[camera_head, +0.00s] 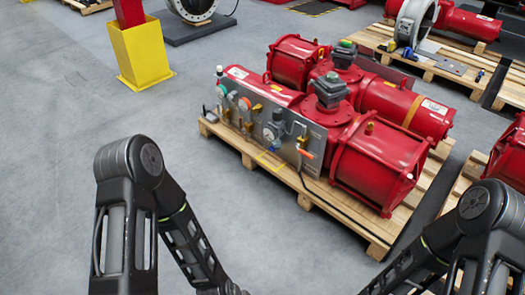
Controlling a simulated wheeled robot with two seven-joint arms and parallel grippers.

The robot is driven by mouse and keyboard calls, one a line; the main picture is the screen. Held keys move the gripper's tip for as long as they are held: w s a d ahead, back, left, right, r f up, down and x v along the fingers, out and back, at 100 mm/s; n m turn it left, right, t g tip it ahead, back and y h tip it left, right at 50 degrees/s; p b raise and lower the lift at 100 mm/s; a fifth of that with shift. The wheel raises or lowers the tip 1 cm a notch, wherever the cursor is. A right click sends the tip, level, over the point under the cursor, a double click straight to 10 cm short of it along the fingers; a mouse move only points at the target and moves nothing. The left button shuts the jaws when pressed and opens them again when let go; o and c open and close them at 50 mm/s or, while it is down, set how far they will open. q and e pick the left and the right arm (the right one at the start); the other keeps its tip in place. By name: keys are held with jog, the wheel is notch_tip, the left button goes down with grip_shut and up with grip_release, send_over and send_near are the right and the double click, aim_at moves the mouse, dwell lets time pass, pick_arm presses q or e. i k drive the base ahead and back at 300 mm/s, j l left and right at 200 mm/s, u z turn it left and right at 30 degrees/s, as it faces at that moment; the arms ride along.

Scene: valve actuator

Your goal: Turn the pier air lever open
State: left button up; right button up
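A red valve actuator (378,155) lies on a wooden pallet right of centre. A grey control panel (257,138) is mounted along its near left side. The panel carries gauges, fittings and small handles. A lever with an orange-red end (305,154) sits near the panel's right end, and a yellow handle (268,135) is left of it. I cannot tell which of these is the pier air lever, or its exact position. Both my arms reach in from the bottom, short of the pallet. They run off the bottom edge, and neither gripper's fingers show.
The wooden pallet (337,215) juts out in front of the panel. A yellow post base (141,52) stands at the upper left. More red actuators on pallets stand at the right and upper right. The grey floor (60,120) at the left is clear.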

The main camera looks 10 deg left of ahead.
aim_at(297, 145)
jog(key=i+z, duration=0.15)
jog(key=z, duration=0.25)
jog(key=i+z, duration=0.15)
jog(key=z, duration=0.25)
jog(key=i+j+z, duration=0.2)
jog(key=i+j, duration=0.15)
jog(key=i, duration=0.2)
jog(key=i+j+z, duration=0.15)
jog(key=i+j, duration=0.35)
jog(key=i, duration=0.05)
